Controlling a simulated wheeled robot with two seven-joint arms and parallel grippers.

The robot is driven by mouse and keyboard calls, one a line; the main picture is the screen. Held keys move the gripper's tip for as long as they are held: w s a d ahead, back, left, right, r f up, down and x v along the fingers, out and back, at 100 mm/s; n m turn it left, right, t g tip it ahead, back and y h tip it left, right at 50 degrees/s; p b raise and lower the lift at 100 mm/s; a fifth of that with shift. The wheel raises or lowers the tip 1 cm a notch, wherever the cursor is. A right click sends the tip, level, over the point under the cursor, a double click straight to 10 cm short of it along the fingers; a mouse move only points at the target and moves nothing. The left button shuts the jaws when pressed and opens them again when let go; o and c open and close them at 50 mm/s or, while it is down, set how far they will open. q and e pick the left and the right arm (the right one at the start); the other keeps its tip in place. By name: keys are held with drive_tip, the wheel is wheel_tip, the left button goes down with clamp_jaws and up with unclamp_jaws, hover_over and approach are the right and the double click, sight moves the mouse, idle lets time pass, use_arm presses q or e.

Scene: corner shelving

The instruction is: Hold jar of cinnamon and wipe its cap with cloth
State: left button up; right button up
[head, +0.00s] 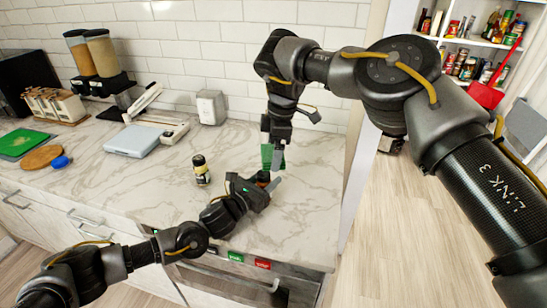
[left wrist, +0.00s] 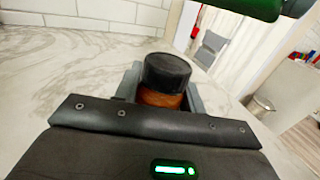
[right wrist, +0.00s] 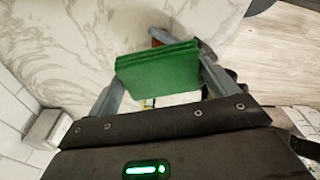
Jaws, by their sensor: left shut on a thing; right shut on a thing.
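The cinnamon jar, with a black cap (left wrist: 167,72) and orange-brown body (left wrist: 160,98), stands upright between the fingers of my left gripper (left wrist: 160,90). My left gripper is shut on it, low over the counter in the head view (head: 266,187). My right gripper (right wrist: 160,82) is shut on a folded green cloth (right wrist: 158,68) and points down. In the head view the cloth (head: 267,156) hangs just above the jar. In the left wrist view a green shape (left wrist: 235,8) shows above and right of the cap, apart from it.
Another small jar with a dark cap (head: 201,170) stands on the marble counter (head: 140,185) left of my grippers. The counter's right edge is close to my grippers.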

drive_tip(key=shift+r, duration=1.85)
use_arm(q)
drive_tip(key=o, duration=1.1)
drive_tip(key=shift+o, duration=0.2)
drive_tip(key=v, duration=1.2)
drive_tip(key=shift+s+f, duration=0.1)
use_arm(e)
drive_tip(key=shift+f, duration=0.1)
